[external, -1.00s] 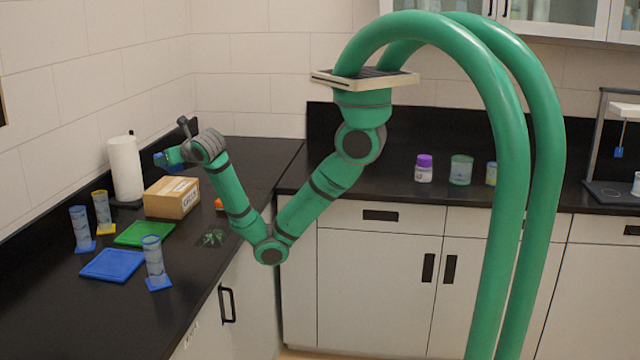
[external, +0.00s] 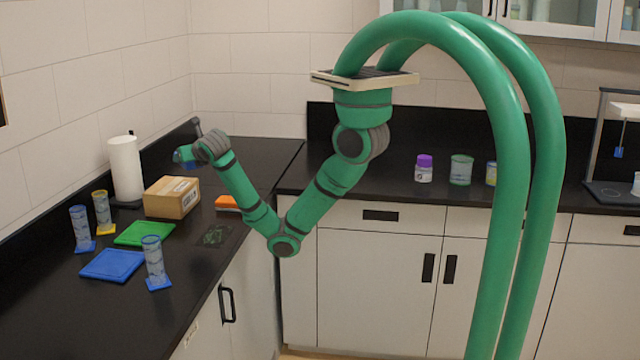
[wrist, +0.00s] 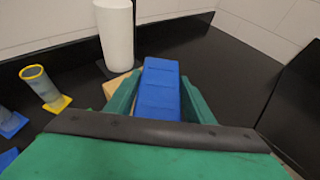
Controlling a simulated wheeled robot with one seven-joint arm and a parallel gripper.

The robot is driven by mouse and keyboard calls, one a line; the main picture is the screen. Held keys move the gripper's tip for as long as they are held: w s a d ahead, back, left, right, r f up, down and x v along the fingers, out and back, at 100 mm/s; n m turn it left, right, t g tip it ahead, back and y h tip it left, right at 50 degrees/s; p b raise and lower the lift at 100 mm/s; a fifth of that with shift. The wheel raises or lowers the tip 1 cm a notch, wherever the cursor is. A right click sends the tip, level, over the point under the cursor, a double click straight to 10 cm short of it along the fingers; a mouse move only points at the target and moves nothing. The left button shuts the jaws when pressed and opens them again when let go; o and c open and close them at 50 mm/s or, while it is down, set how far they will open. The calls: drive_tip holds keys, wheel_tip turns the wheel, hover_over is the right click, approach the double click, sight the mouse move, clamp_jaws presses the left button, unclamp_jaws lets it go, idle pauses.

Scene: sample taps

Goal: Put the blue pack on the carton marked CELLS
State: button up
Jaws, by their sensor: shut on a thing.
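The blue pack (wrist: 158,88) is between the two green fingers of my gripper (wrist: 158,100) in the wrist view, and the gripper is shut on it. In the external view my gripper (external: 184,155) is held in the air above the brown carton (external: 170,198), slightly toward its right side. The carton stands on the black counter with dark lettering on its front, too small to read surely. In the wrist view only a tan bit of the carton (wrist: 107,88) shows beside the left finger; the rest is hidden by the gripper and pack.
A paper towel roll (external: 125,168) stands behind and left of the carton. An orange item (external: 227,202) is right of the carton.

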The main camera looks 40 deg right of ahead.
hover_over(175, 190)
wheel_tip(175, 190, down, 7)
drive_tip(key=shift+d+r, duration=0.1)
drive_tip(key=shift+r, duration=0.05)
drive_tip(key=shift+w+f, duration=0.15)
drive_tip(key=shift+f, duration=0.75)
drive_tip(key=shift+w+f, duration=0.1)
drive_tip(key=shift+f, duration=0.8)
drive_tip(key=shift+f, duration=0.15)
drive_tip(key=o, duration=1.2)
drive_tip(key=shift+s+r, duration=0.1)
drive_tip(key=shift+r, duration=0.15)
drive_tip(key=v, duration=1.1)
drive_tip(key=shift+s+r, duration=0.15)
drive_tip(key=shift+s, duration=0.2)
